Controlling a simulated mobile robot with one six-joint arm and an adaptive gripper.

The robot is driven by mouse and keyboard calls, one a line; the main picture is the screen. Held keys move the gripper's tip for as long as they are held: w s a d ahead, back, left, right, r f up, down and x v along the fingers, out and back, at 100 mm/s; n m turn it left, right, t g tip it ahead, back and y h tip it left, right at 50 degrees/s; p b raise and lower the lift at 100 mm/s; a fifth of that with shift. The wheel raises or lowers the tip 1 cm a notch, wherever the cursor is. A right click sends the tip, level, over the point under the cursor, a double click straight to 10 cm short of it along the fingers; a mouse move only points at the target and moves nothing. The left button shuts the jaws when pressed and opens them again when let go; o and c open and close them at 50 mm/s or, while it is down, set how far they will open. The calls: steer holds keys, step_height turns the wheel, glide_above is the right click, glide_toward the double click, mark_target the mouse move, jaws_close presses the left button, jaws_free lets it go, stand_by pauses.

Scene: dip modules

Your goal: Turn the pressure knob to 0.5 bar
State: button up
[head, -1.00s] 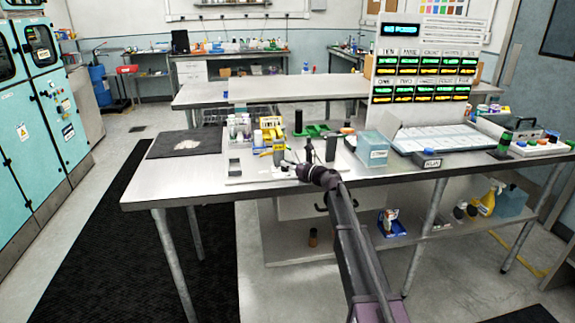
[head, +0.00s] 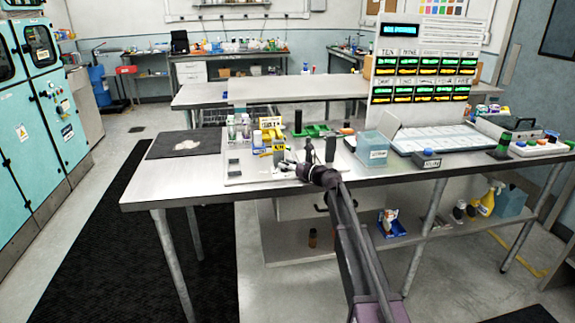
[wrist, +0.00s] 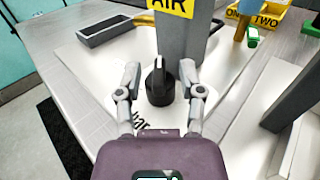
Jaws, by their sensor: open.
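The pressure knob (wrist: 159,82) is black with a pale pointer line on its top. In the wrist view it stands on a white dial plate (wrist: 124,106) with dark markings, partly hidden by my gripper. A grey block with a yellow "AIR" label (wrist: 168,4) rises just behind it. My gripper (wrist: 160,75) is open, with one finger on each side of the knob. I cannot tell whether the fingers touch it. In the head view my gripper (head: 293,167) is over the front of the table, and the knob is too small to make out.
A grey open tray (wrist: 112,30) lies left of the block. A dark upright block (wrist: 295,95) stands close on the right. Yellow bins (wrist: 270,17) are behind. In the head view, a teal box (head: 373,148) stands to the right and a dark mat (head: 188,143) lies left.

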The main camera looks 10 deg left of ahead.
steer(key=shift+d, duration=0.1)
steer(key=v, duration=1.2)
steer(key=shift+f, duration=0.1)
steer(key=s+d+f+n+g+h, duration=0.2)
steer(key=s+f+n+g+h, duration=0.15)
steer(key=s+f+n, duration=0.5)
steer(key=s+d+f+n+g+h, duration=0.2)
steer(key=s+f+n+g+h, duration=0.3)
steer(key=s, duration=0.6)
steer(key=s+d+f+n+h, duration=0.2)
steer(key=s+d+n, duration=0.3)
steer(key=s, duration=0.3)
steer(key=s+d+f+n+h, duration=0.3)
steer(key=s+d+n+h, duration=0.2)
steer(key=s+d, duration=0.2)
steer(key=shift+s+d+n+g, duration=0.3)
steer(key=shift+s+n+g, duration=0.05)
steer(key=shift+s, duration=0.2)
